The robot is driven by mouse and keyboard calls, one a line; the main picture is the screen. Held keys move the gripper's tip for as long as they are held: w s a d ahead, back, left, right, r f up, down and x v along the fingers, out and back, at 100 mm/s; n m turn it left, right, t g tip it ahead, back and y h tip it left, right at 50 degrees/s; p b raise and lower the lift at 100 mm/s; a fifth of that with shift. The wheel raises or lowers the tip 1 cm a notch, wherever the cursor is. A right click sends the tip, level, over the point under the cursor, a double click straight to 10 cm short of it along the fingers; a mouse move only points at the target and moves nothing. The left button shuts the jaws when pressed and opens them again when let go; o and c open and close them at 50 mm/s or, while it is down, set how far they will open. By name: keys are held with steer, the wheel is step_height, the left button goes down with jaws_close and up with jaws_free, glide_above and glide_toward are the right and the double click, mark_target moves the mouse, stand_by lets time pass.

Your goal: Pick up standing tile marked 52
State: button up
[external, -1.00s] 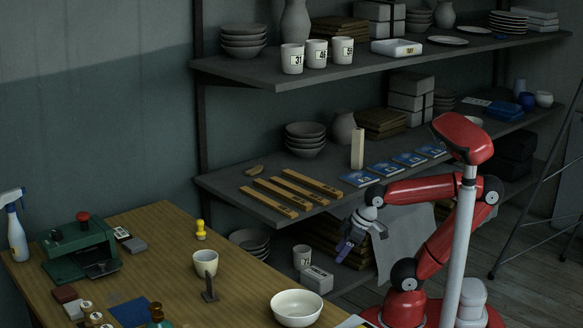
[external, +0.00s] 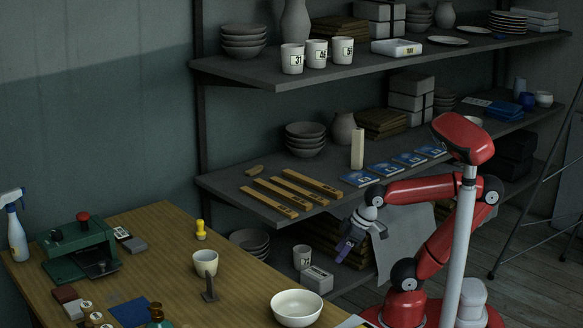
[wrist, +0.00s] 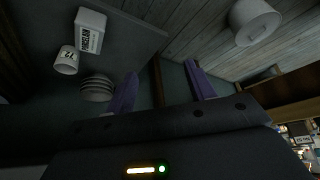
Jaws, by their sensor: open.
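Several blue tiles with white markings sit in a row on the middle shelf; the nearest blue tile (external: 358,179) is at the left end of the row. They look flat, and I cannot read 52 on any of them. A cream upright block (external: 357,148) stands behind them, with no readable mark. My gripper (external: 346,250) hangs below and in front of that shelf's edge, apart from the tiles. In the wrist view its purple fingers (wrist: 163,88) are spread with nothing between them. No tile shows in the wrist view.
Wooden bars (external: 290,193) lie left of the tiles. Below, a cup marked 72 (wrist: 66,60), a white labelled box (wrist: 90,30) and stacked bowls (wrist: 96,88) sit on the low shelf. A grey cloth (external: 405,240) hangs near my arm. The wooden table (external: 165,235) is front left.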

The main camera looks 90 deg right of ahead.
steer(key=shift+o, duration=1.3)
steer(key=w+a+r+n+p, duration=0.2)
steer(key=w+a+r, duration=0.3)
steer(key=w+r, duration=0.6)
step_height(320, 180, up, 6)
steer(key=n+g+y+p, duration=0.2)
steer(key=n, duration=0.2)
glide_above(212, 282)
steer(key=s+d, duration=0.2)
steer(key=d, duration=0.1)
steer(key=shift+x, duration=1)
steer(key=x, duration=0.2)
steer(key=b+x, duration=0.1)
steer(key=x, duration=0.2)
steer(key=shift+w+d+f, duration=0.2)
steer(key=shift+r, duration=0.1)
steer(key=c, duration=1.1)
steer(key=shift+o, duration=0.2)
